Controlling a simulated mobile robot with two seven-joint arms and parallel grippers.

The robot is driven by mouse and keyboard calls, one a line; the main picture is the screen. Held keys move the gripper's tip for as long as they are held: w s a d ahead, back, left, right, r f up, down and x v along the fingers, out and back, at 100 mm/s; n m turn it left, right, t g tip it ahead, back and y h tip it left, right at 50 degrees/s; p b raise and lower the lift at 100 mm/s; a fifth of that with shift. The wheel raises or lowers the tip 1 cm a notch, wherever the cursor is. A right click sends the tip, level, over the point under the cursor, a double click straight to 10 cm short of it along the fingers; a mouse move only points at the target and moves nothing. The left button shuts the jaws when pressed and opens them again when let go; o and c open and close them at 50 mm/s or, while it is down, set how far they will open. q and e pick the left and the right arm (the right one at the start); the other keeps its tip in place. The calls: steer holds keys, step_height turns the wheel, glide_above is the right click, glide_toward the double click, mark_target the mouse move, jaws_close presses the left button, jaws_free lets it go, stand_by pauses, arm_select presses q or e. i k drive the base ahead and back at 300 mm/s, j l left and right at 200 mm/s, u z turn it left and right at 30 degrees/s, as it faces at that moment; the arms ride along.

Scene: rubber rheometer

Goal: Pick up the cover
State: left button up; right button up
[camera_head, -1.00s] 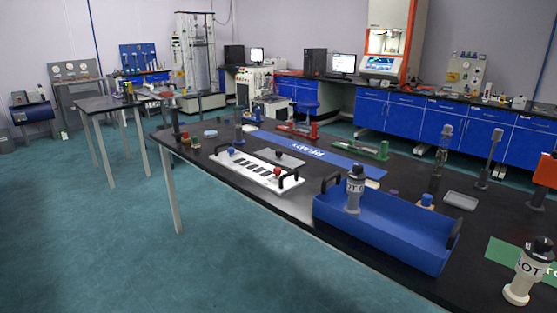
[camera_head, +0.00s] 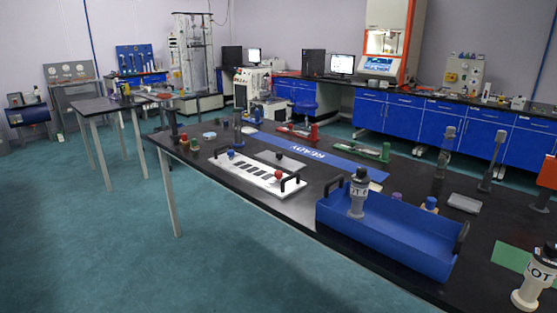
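No part in view can be told for certain as the cover. A flat grey plate (camera_head: 283,159) lies on the far side of the white tray (camera_head: 262,183) on the black table. The tray has black end handles, a row of dark rectangular pieces, and a blue and a red knob. Neither of my grippers shows in the head view, so their state and distance from these things are not visible.
A blue open box (camera_head: 390,238) with black handles stands at the table's front, holding a grey-and-black labelled bottle (camera_head: 358,194). A similar bottle (camera_head: 533,280) stands at the lower right. A blue READY mat (camera_head: 315,155) and several upright posts stand behind. Teal floor is clear at front left.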

mark_target(279, 157)
steer(key=i+j, duration=0.4)
steer(key=i+j+z, duration=0.15)
steer(key=i+j, duration=0.6)
steer(key=j, duration=0.25)
steer(key=i+j+z, duration=0.1)
steer(key=i+j, duration=0.3)
steer(key=i+j+z, duration=0.1)
steer(key=i+j, duration=0.25)
steer(key=j, duration=0.25)
